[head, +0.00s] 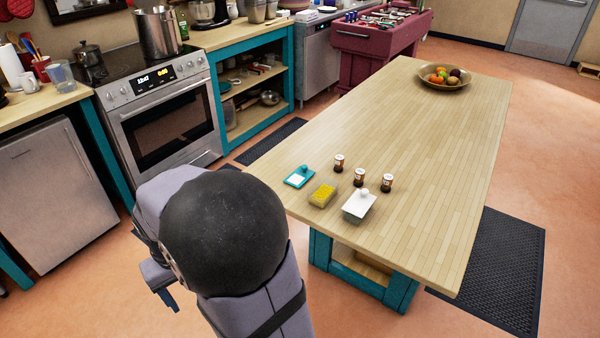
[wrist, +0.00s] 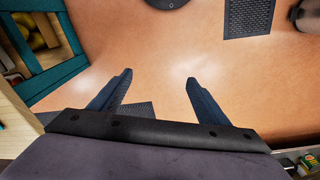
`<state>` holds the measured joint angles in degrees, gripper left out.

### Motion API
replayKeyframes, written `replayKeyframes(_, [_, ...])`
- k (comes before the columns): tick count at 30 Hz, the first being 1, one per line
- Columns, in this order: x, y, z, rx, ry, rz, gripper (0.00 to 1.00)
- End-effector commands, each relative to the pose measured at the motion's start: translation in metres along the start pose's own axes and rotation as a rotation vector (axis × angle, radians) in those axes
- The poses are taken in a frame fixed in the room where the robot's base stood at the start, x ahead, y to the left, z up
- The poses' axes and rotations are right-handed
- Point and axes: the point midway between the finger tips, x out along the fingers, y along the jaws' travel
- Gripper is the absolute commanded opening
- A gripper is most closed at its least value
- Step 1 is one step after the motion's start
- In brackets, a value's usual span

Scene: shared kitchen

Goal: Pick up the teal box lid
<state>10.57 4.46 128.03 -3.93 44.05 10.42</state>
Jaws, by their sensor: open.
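A small flat teal piece (head: 292,181), which looks like the teal box lid, lies on the near left end of the wooden table (head: 420,150). Its middle looks white, and a small teal knob seems to stand at its far edge. My gripper (wrist: 158,77) is open and empty in the wrist view, with its two fingers apart over the floor. In the head view my gripper (head: 165,294) is partly hidden behind my arm, off the table to the lower left and well away from the teal piece. The wrist view does not show the teal piece.
A yellow sponge (head: 322,195) and a white lidded box (head: 358,207) sit close to the teal piece. Several dark bottles (head: 359,177) stand behind them. A fruit bowl (head: 444,82) is at the far end; the tabletop between is clear. A stove (head: 165,110) stands left.

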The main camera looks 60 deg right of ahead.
Motion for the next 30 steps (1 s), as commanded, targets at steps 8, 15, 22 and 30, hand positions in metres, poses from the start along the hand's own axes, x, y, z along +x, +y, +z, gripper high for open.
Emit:
replayKeyframes(8, [-0.036, 0.123, -0.128, 0.471, 0.084, 0.084, 0.70])
replayKeyframes(15, [-0.051, 0.264, -0.182, 0.865, 0.165, 0.166, 0.70])
replayKeyframes(22, [-0.056, 0.367, -0.188, 1.131, 0.229, 0.229, 0.70])
replayKeyframes(30, [-0.058, 0.406, -0.183, 1.232, 0.256, 0.254, 0.70])
